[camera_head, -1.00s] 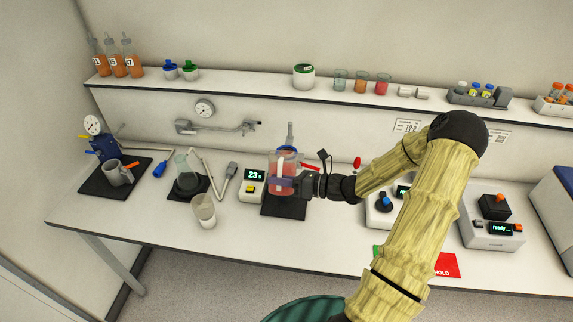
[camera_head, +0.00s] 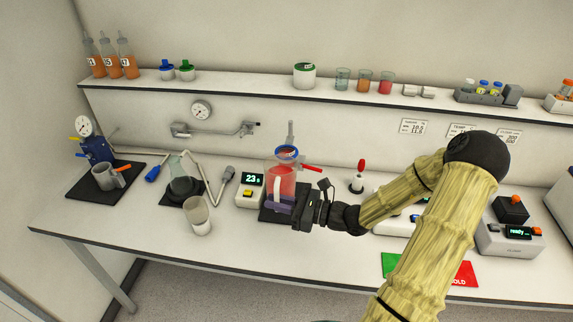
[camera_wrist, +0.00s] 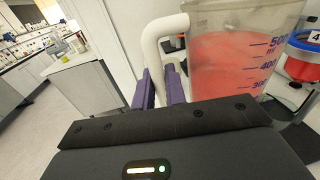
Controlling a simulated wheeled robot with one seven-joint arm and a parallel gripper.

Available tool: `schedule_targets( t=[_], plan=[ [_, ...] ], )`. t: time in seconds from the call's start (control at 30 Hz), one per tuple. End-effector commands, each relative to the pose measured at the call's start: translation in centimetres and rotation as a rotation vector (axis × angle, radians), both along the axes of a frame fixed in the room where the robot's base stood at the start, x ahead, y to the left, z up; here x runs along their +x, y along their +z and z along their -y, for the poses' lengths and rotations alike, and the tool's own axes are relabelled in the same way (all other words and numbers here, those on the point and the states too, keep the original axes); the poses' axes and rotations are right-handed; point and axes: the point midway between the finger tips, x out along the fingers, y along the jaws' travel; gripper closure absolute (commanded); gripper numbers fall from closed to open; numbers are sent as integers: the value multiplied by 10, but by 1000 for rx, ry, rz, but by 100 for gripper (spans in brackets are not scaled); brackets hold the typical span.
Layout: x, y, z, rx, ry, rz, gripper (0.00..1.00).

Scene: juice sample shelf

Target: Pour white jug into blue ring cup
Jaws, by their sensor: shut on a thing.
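The jug (camera_head: 282,184) is clear with a white handle and holds red liquid. My gripper (camera_head: 279,203) is shut on the handle, and its purple fingers (camera_wrist: 158,86) lie across it in the wrist view. The jug (camera_wrist: 228,62) shows volume marks there. It looks close to upright in the head view, in front of the black mat (camera_head: 268,216); whether it touches the mat is unclear. The blue ring cup (camera_head: 287,152) shows behind the jug, mostly hidden by it. In the wrist view a blue-rimmed container (camera_wrist: 303,66) with red contents stands right of the jug, probably that cup.
A display unit reading 23 (camera_head: 249,190) stands close left of the jug. A beaker (camera_head: 199,216) and a flask (camera_head: 182,177) are further left. A red-handled stirrer-like stand (camera_head: 358,177) is right. The bench front edge is clear.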

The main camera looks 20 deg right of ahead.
Motion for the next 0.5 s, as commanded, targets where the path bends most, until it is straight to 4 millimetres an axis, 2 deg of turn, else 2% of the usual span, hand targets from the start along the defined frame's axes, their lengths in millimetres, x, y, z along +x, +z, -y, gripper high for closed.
schedule_targets(
  t=[0.03,0.07,0.27,0.5],
  plan=[
    [-2,-10,-1,-14,1,31,100],
    [-3,-10,-1,-21,1,46,100],
    [-4,-2,-2,-24,1,51,100],
    [-19,12,-10,-23,2,48,100]
  ],
)
